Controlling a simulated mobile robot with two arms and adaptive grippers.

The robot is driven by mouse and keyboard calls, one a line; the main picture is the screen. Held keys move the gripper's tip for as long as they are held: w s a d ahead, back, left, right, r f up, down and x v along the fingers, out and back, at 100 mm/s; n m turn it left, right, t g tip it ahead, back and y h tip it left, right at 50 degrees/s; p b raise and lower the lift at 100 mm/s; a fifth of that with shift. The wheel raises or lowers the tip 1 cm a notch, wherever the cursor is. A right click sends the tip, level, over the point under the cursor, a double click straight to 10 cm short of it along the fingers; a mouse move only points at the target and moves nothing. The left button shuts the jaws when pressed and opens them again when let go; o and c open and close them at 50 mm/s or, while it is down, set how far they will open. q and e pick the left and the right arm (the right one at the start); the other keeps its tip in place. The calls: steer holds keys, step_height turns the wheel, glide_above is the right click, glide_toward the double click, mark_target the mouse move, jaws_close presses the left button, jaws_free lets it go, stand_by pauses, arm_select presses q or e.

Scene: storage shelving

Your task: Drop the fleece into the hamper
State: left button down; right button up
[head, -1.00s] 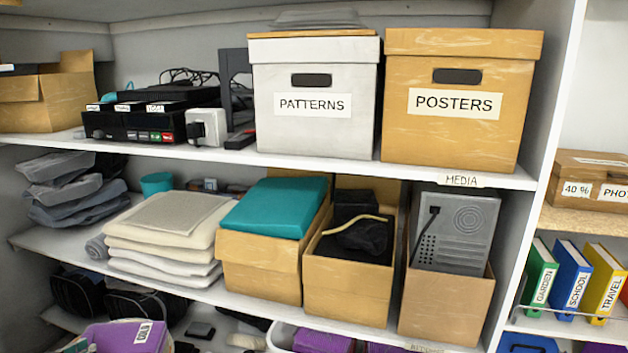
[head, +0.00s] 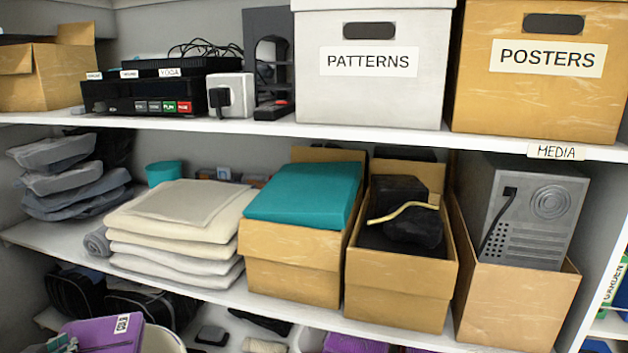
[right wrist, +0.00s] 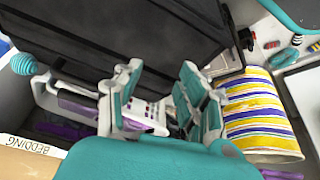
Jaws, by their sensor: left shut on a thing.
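A purple folded item (head: 112,333) with a white label, which looks like the fleece, is at the bottom left of the head view. My left gripper (head: 64,343) shows only in part at its left edge, shut on it; the fingertips are mostly hidden. A pale curved rim (head: 168,337) shows just behind and right of the purple item; I cannot tell if it is the hamper. In the right wrist view my right gripper (right wrist: 158,78) has its teal-padded fingers apart, with nothing between them.
The middle shelf holds cream folded cloths (head: 180,220), a box with a teal cover (head: 290,270) and other cardboard boxes. A white PATTERNS box (head: 370,95) stands above. In the right wrist view are a yellow striped thing (right wrist: 255,115) and a white basket (right wrist: 85,108) near my right gripper.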

arm_select(q)
steer(key=shift+f+b, duration=0.55)
steer(key=shift+b, duration=0.1)
steer(key=shift+f+b, duration=0.45)
steer(key=shift+b, duration=0.2)
arm_select(e)
steer(key=w+a+r+t+y, duration=0.1)
steer(key=w+a+r+t, duration=0.1)
steer(key=w+r+t, duration=0.3)
steer(key=w+a+r+t+y, duration=0.1)
steer(key=w+a+r+t, duration=0.15)
steer(key=w, duration=0.35)
arm_select(q)
steer(key=shift+f+b, duration=0.5)
steer(key=shift+b, duration=0.25)
steer(key=shift+f+b, duration=0.4)
steer(key=shift+b, duration=0.2)
arm_select(e)
step_height(320, 180, up, 12)
steer(key=w+a+t+y, duration=0.2)
steer(key=t, duration=0.6)
steer(key=shift+w+n+y, duration=0.3)
steer(key=shift+w+n, duration=0.05)
steer(key=shift+n, duration=0.05)
steer(key=shift+r, duration=0.1)
arm_select(q)
steer(key=c, duration=1.4)
jaws_free()
steer(key=shift+f, duration=0.1)
steer(key=shift+s, duration=0.1)
